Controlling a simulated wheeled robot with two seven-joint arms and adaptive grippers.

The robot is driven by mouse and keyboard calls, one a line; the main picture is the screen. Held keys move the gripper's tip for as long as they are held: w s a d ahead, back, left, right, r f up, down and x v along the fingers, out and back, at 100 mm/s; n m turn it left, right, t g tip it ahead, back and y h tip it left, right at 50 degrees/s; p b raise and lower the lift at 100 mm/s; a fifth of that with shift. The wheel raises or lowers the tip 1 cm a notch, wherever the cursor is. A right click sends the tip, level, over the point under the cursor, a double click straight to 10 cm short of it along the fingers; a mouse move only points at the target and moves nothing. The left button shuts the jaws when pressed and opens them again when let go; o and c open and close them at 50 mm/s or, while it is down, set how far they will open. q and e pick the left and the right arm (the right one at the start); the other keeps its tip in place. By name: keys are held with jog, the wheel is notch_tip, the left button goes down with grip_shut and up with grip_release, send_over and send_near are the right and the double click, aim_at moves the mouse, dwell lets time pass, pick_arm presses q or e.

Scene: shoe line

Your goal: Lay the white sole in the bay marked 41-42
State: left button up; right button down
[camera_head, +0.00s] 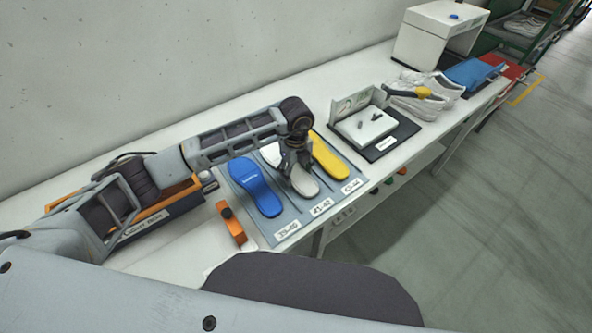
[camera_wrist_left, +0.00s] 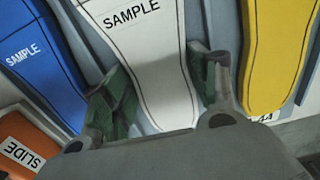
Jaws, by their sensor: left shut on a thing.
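The white sole (camera_head: 303,183) is in the middle bay of the grey-blue board (camera_head: 245,206), above the label 41-42 (camera_head: 321,207). My left gripper (camera_head: 296,168) reaches down over it and hides part of it. In the left wrist view the white sole (camera_wrist_left: 150,50) lies between the fingers of the left gripper (camera_wrist_left: 163,88), which are shut on its sides. I cannot tell whether the sole rests fully on the board. My right gripper is not in view.
A blue sole (camera_head: 257,187) lies left in bay 39-40, a yellow sole (camera_head: 328,158) right in bay 43-44. An orange block (camera_head: 232,224) stands left of the board.

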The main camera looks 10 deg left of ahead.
pick_arm(q)
jog(key=o, duration=1)
jog(key=shift+o, duration=1.3)
jog(key=shift+r, duration=0.1)
notch_tip(320, 180, up, 12)
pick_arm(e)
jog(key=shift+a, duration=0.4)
pick_arm(q)
jog(key=shift+s, duration=0.1)
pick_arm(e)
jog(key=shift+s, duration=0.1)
